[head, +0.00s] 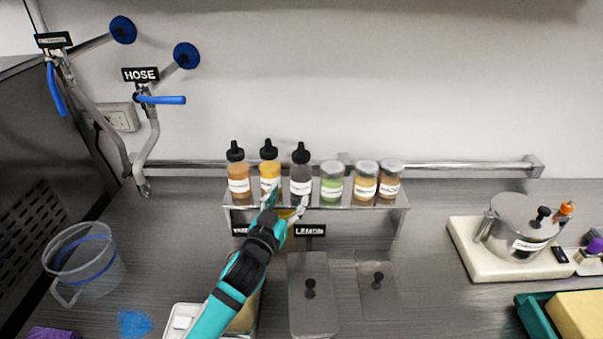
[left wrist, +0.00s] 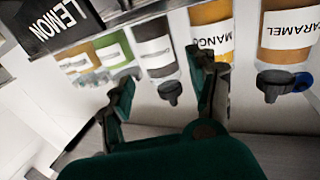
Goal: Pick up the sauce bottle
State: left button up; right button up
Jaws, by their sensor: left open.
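Three squeeze bottles with black caps stand upright on a raised metal shelf: a brown-orange one (head: 238,177), labelled caramel in the left wrist view (left wrist: 290,35), a yellow mango one (head: 270,172), and a grey one (head: 301,177). The task does not say which is the sauce bottle. My left gripper (head: 287,203) is open and empty just in front of the shelf, by the mango and grey bottles. In the upside-down left wrist view, the grey bottle (left wrist: 156,52) shows between the open fingers (left wrist: 163,95), and one finger partly covers the mango bottle (left wrist: 212,15). My right gripper is not in view.
Several lidded jars (head: 332,182) stand right of the bottles on the shelf (head: 350,207). Lidded bins (head: 314,310) are set into the counter in front. A clear jug (head: 85,262) stands at left, and a steel pot (head: 518,228) on a white base at right.

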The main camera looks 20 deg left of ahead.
aim_at(297, 174)
pick_arm(q)
jog(key=w, duration=0.3)
jog(key=shift+w+d+r+p, duration=0.1)
jog(key=shift+w+p, duration=0.05)
jog(key=shift+p, duration=0.15)
jog(key=w+p, duration=0.1)
jog(key=w, duration=0.3)
jog(key=shift+w+d+p, duration=0.1)
jog(key=shift+d+p, duration=0.1)
jog(key=shift+p, duration=0.1)
jog(key=shift+w, duration=0.35)
jog(key=c, duration=0.8)
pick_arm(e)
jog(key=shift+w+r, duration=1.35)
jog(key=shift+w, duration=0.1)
